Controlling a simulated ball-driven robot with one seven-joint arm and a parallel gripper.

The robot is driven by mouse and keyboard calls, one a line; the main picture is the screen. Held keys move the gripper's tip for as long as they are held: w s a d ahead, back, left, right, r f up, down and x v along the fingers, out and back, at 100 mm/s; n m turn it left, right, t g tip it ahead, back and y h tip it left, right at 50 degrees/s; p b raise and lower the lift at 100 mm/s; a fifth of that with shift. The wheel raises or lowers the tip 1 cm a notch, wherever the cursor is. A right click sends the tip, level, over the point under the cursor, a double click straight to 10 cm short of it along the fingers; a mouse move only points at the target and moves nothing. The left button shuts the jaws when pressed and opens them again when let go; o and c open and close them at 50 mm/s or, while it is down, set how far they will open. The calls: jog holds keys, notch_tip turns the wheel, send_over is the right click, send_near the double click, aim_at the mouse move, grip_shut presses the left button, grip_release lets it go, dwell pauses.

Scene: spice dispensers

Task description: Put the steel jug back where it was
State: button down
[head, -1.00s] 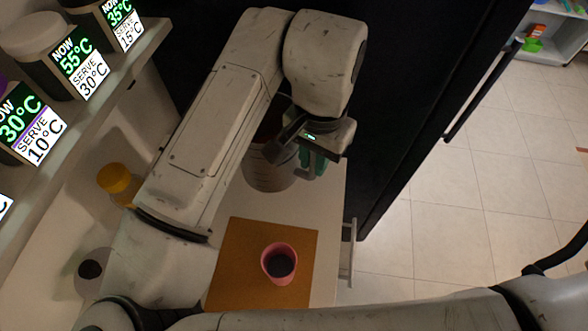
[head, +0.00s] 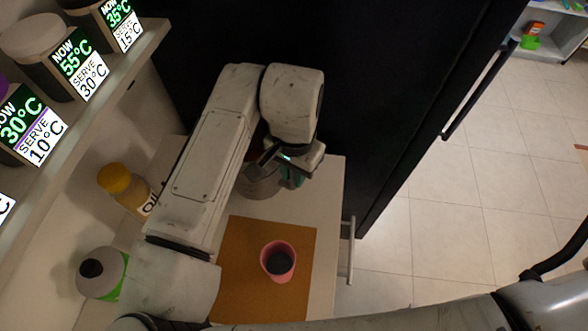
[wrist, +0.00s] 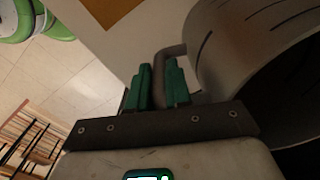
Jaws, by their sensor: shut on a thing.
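The steel jug (head: 263,187) is at the back of the white counter in the head view, partly hidden behind my arm. My gripper (head: 291,178) is at its right side. In the wrist view the jug (wrist: 245,40) fills the upper right, with its dark opening toward the lower right. My green fingers (wrist: 160,88) are shut on the jug's handle (wrist: 170,65). I cannot tell whether the jug's base touches the counter.
A pink cup (head: 278,262) with dark contents stands on an orange-brown mat (head: 240,240). An oil bottle with a yellow cap (head: 115,178) and a green-and-white bottle (head: 103,273) stand left. A dark cabinet (head: 390,90) rises behind and right.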

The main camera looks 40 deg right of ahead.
jog(key=shift+f, duration=0.15)
jog(key=c, duration=1.1)
grip_release()
jog(key=shift+o, duration=0.2)
notch_tip(320, 180, up, 12)
jog(key=shift+r, duration=0.2)
